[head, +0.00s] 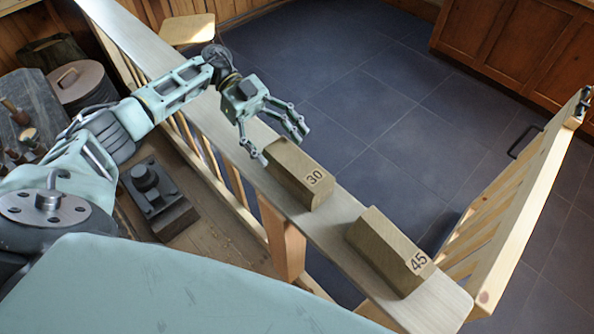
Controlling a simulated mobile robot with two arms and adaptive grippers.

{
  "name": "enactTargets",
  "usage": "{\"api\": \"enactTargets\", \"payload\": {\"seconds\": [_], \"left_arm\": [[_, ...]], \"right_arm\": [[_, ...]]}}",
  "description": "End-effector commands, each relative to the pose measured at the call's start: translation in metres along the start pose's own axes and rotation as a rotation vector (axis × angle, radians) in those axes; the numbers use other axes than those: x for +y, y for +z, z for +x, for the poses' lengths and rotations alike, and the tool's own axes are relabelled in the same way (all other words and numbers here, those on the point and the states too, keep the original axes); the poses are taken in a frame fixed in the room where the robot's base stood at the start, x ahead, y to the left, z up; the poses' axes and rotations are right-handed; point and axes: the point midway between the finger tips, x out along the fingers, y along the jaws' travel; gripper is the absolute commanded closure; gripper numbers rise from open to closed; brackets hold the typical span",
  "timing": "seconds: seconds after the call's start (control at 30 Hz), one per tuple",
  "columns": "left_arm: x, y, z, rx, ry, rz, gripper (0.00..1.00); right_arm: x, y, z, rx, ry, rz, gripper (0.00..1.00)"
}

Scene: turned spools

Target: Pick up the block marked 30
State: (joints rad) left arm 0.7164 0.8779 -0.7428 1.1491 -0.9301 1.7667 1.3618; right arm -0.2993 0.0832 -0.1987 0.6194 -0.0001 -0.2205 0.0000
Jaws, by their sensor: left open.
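The block marked 30 (297,174) is a wooden block lying on a narrow light rail (328,235), its number on the end toward the front right. My left gripper (283,147) is open at the block's far left end. One finger shows on the left side of that end and the others on the right side above it. I cannot tell whether the fingers touch the block. A second block, marked 45 (388,250), lies farther along the rail toward the front right. My right gripper is not in view.
A wooden gate (505,230) stands open at the right. Left of the rail is a workbench with a dark metal tool (155,195) and a round lidded container (80,83). A stool (188,29) stands beyond. The dark tiled floor (360,100) behind the rail is clear.

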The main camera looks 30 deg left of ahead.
Motion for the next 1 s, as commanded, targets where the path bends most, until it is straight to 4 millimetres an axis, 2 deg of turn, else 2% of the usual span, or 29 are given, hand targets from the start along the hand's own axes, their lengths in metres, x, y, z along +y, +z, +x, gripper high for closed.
{"api": "enactTargets", "payload": {"seconds": [0.3,0.43,0.73,1.0], "left_arm": [[0.004,-0.008,0.04,0.004,0.004,-0.001,0.25],[0.004,-0.005,0.058,0.003,0.001,0.0,0.25],[0.003,-0.002,0.066,0.001,0.0,0.001,0.25],[0.003,-0.002,0.065,0.001,0.0,0.001,0.47]], "right_arm": [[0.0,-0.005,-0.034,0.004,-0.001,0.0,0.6],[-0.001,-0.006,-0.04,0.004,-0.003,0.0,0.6],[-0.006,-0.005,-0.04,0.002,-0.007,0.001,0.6],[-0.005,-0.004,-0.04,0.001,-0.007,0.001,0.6]]}}
